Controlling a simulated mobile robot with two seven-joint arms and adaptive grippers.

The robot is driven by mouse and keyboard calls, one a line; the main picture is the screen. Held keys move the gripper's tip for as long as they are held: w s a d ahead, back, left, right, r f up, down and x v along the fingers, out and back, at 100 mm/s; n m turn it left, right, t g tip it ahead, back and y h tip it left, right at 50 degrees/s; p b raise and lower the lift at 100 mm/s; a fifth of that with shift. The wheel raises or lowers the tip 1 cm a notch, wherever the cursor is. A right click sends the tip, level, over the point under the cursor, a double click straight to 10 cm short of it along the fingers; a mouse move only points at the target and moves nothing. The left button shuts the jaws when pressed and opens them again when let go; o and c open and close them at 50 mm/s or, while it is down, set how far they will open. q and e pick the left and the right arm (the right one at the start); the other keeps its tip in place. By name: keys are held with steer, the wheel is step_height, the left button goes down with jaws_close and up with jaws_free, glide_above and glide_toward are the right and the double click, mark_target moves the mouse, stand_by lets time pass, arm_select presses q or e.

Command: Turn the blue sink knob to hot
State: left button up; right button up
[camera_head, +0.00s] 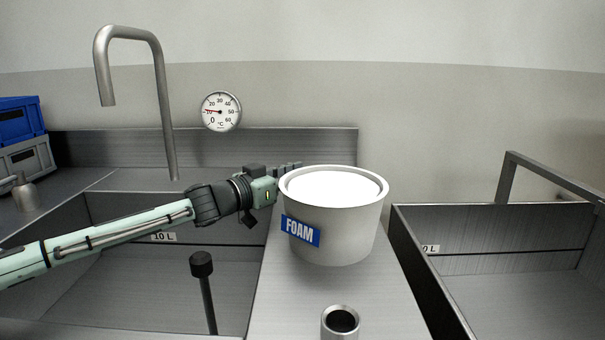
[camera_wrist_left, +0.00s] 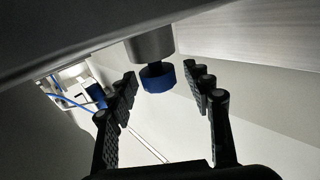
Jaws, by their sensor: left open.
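The blue knob (camera_wrist_left: 159,77) shows in the left wrist view as a short blue cylinder on the end of a grey metal fitting. My left gripper (camera_wrist_left: 166,84) is open, with one black finger on each side of the knob and gaps between. I cannot tell how far the fingertips reach along it. In the head view my left gripper (camera_head: 291,167) is beside the rear left of the foam bucket, partly hidden by it. The knob does not show in the head view, and no hot or cold mark is visible. My right gripper is not in view.
The grey foam bucket (camera_head: 335,228) stands on the metal ledge (camera_head: 290,300) between two basins. A tall faucet (camera_head: 166,110) and a round dial thermometer (camera_head: 221,111) are behind my left arm. A black-capped rod (camera_head: 203,266) rises from the left basin.

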arm_select(q)
steer(key=v, duration=1.2)
steer(key=shift+c, duration=0.3)
